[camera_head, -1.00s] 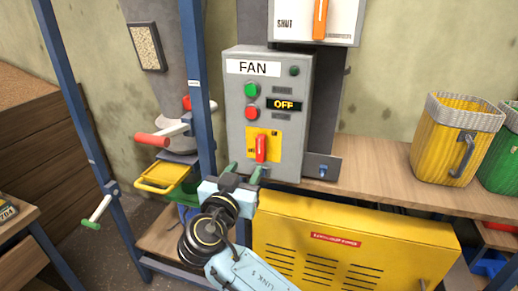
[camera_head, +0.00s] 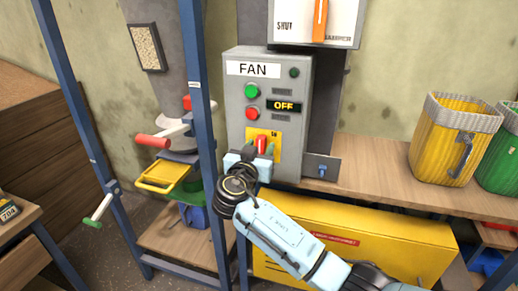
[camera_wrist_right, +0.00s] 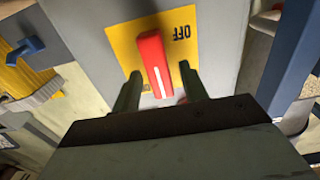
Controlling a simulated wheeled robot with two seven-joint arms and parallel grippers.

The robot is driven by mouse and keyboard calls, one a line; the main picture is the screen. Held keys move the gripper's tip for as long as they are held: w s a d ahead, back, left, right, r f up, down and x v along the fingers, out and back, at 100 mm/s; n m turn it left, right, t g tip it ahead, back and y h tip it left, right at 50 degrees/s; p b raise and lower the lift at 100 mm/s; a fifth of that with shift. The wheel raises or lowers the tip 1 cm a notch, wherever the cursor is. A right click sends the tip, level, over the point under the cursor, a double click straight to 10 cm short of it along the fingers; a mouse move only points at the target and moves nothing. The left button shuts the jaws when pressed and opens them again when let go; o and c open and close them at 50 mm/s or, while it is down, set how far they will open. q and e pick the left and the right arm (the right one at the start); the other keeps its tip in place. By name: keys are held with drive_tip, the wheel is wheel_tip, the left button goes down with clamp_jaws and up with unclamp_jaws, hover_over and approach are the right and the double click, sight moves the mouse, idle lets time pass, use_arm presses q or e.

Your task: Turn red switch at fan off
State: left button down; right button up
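The grey fan box (camera_head: 236,117) carries a FAN label, a green button, a red button and a display reading OFF. The red switch (camera_head: 262,144) sits on a yellow plate (camera_head: 277,146) low on the box and stands nearly upright. In the right wrist view the red switch (camera_wrist_right: 153,62) leans slightly, with OFF printed beside it on the plate. My right gripper (camera_head: 261,152) is at the switch. Its open fingers (camera_wrist_right: 160,95) stand on either side of the switch, with visible gaps. Whether they touch the plate is unclear. My left gripper is not in view.
A wooden bench (camera_head: 378,165) runs right of the box, with yellow (camera_head: 440,140) and green baskets. A yellow cabinet (camera_head: 330,225) is below. A blue post (camera_head: 203,120) stands close left of the box. A damper box (camera_head: 290,20) hangs above.

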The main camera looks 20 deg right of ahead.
clamp_jaws()
drive_tip(key=shift+n, duration=0.3)
drive_tip(key=n, duration=0.2)
drive_tip(key=shift+w+a+f+n+b, duration=0.1)
drive_tip(key=shift+a+n+b, duration=0.1)
drive_tip(key=shift+n+b, duration=0.1)
drive_tip(key=n+p, duration=0.1)
drive_tip(key=n, duration=0.4)
drive_tip(key=n+p, duration=0.1)
drive_tip(key=n, duration=0.3)
drive_tip(key=f+n+p, duration=0.1)
drive_tip(key=n+p, duration=0.1)
drive_tip(key=n, duration=0.3)
drive_tip(key=shift+w+a+n, duration=0.2)
drive_tip(key=shift+a+n, duration=0.1)
